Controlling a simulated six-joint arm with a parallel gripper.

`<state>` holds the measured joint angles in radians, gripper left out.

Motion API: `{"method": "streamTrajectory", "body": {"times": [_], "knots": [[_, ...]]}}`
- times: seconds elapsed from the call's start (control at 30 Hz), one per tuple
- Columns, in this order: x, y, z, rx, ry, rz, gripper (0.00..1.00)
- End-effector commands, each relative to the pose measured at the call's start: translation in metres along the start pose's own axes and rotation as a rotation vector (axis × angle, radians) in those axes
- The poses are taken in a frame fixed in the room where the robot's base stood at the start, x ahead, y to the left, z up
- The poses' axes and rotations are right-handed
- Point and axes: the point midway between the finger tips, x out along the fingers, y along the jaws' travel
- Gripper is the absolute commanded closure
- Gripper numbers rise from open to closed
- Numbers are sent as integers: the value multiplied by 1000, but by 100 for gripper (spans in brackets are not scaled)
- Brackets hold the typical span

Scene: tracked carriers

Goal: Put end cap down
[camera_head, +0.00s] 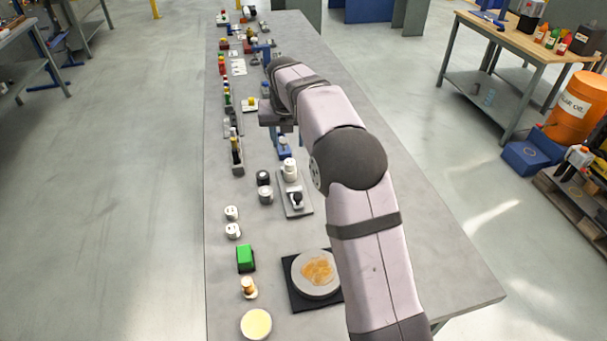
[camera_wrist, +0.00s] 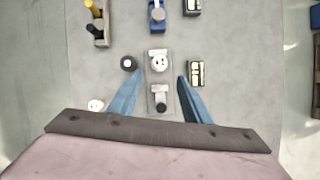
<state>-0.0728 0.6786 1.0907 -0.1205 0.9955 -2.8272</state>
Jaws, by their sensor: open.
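My gripper (camera_wrist: 160,78) is open in the wrist view, with its two blue fingers apart and nothing held between them. Below and ahead of it is a grey carrier plate (camera_wrist: 149,88). A white round part with dark spots (camera_wrist: 159,62), which may be the end cap, sits on the plate's far part. A white part with a black round end (camera_wrist: 161,104) sits on its near part. In the head view the carrier plate (camera_head: 305,211) lies on the bench, with the white part (camera_head: 289,170) upright on it.
A dark round part (camera_wrist: 129,63) lies left of the plate, and a black-and-white block (camera_wrist: 196,73) lies right. A blue fixture (camera_wrist: 157,14) stands beyond. On the grey bench (camera_head: 430,255), two white caps (camera_head: 232,222) and a green block (camera_head: 245,257) stand nearer. The bench's right side is clear.

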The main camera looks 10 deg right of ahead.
Motion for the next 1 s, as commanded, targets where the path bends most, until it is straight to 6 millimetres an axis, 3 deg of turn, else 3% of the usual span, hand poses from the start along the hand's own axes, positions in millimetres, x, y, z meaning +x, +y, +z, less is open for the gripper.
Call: {"method": "streamTrajectory", "body": {"times": [0.17,0.37,0.67,1.0], "knots": [[-1,-2,-5,49,7,0,56],[-6,-11,-32,315,44,-8,56],[-19,-35,-118,1056,130,-78,56],[-33,-65,-242,1946,172,-259,56]]}}
